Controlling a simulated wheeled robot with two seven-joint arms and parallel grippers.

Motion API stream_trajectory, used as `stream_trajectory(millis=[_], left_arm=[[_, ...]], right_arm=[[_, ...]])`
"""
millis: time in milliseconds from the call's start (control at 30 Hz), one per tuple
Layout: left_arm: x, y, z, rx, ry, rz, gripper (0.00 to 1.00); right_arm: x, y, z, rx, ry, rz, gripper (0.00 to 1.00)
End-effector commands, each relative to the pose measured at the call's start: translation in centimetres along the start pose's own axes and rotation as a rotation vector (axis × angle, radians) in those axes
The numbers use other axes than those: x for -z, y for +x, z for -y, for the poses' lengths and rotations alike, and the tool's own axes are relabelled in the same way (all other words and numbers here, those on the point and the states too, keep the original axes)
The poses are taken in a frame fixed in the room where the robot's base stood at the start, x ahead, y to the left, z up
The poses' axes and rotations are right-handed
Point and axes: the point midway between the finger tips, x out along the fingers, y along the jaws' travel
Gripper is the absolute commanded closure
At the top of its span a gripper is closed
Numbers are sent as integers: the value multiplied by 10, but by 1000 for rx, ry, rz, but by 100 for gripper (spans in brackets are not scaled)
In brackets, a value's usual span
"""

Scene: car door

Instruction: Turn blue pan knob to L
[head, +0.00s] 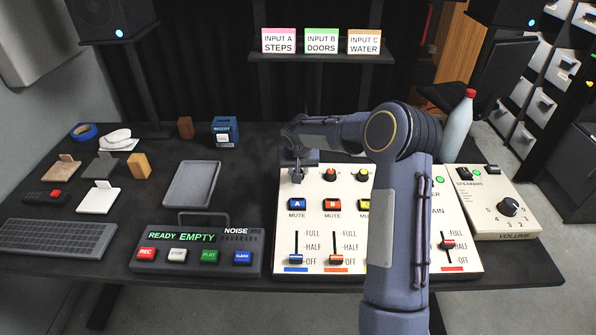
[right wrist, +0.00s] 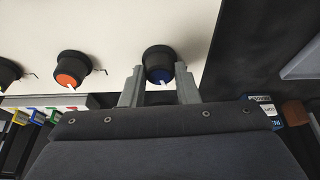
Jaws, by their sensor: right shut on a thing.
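The blue pan knob (right wrist: 160,66) is at the top left of the mixer panel (head: 320,185). It shows in the right wrist view as a dark knob with a blue cap. Its white pointer line points down in that view, toward my gripper's body. My right gripper (head: 297,176) reaches over the panel's top left corner; in the right wrist view, its two fingers (right wrist: 160,84) are shut on the blue knob, one on each side. In the head view the gripper hides the knob, and I cannot make out its L and R marks. My left gripper is not in view.
An orange knob (right wrist: 72,68) is beside the blue one. Mute buttons (head: 298,204) and faders (head: 296,259) are nearer the front. My right arm covers the panel's right part. A grey tray (head: 191,184) and recorder box (head: 199,250) stand left of the panel.

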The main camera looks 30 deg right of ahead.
Motion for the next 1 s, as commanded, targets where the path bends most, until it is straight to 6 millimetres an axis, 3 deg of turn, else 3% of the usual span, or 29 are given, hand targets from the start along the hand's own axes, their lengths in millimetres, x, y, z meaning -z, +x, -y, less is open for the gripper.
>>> stream_trajectory(millis=[500, 1000], left_arm=[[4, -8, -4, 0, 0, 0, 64], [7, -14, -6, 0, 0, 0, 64]], right_arm=[[2, -2, -2, 121, -451, -2, 95], [2, 0, -2, 183, -693, -1, 95]])
